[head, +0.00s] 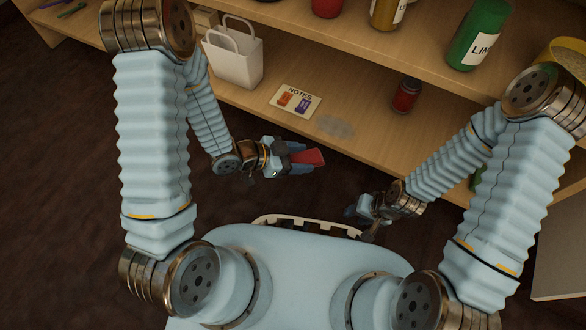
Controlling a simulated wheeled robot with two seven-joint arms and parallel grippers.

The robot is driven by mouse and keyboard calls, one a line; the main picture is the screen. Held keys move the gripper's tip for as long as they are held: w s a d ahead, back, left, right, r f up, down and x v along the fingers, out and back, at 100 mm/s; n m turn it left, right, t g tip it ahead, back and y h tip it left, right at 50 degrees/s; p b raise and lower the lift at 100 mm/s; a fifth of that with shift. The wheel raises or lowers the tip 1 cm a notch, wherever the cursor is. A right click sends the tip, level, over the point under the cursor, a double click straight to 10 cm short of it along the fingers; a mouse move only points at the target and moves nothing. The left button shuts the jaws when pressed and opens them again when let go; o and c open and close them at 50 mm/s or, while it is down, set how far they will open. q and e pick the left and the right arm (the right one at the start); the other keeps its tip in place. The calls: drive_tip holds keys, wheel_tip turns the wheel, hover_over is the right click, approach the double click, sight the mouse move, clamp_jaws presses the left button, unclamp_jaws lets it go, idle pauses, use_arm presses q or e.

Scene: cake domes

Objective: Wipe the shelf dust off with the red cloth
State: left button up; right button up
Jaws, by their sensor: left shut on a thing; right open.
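The red cloth (314,157) is held between the fingers of my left gripper (302,160), which is shut on it. It is in front of the shelf's front edge, apart from the dust in the picture. The dust (335,126) is a greyish round patch on the lower shelf board (365,133), near its front edge, up and to the right of the cloth. My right gripper (358,215) is open and empty, low in front of the shelf; its fingertips are small and dark in this view.
A notes card (295,101) with orange and purple pictures lies left of the dust. A red jar (406,95) stands to its right. A white paper bag (233,57) stands further left. A green bottle (480,35) and other containers stand on the upper board.

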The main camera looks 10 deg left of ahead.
sight(326, 121)
use_arm(q)
drive_tip(key=w+d, duration=0.2)
drive_tip(key=w, duration=0.3)
drive_tip(key=w+d+f, duration=0.1)
drive_tip(key=w, duration=0.5)
drive_tip(key=w+d+p, duration=0.1)
drive_tip(key=w+d, duration=0.1)
drive_tip(key=w, duration=0.4)
drive_tip(key=shift+d+f, duration=0.15)
drive_tip(key=shift+d, duration=0.15)
drive_tip(key=shift+f+b, duration=0.45)
drive_tip(key=shift+f, duration=0.15)
drive_tip(key=shift+r, duration=0.1)
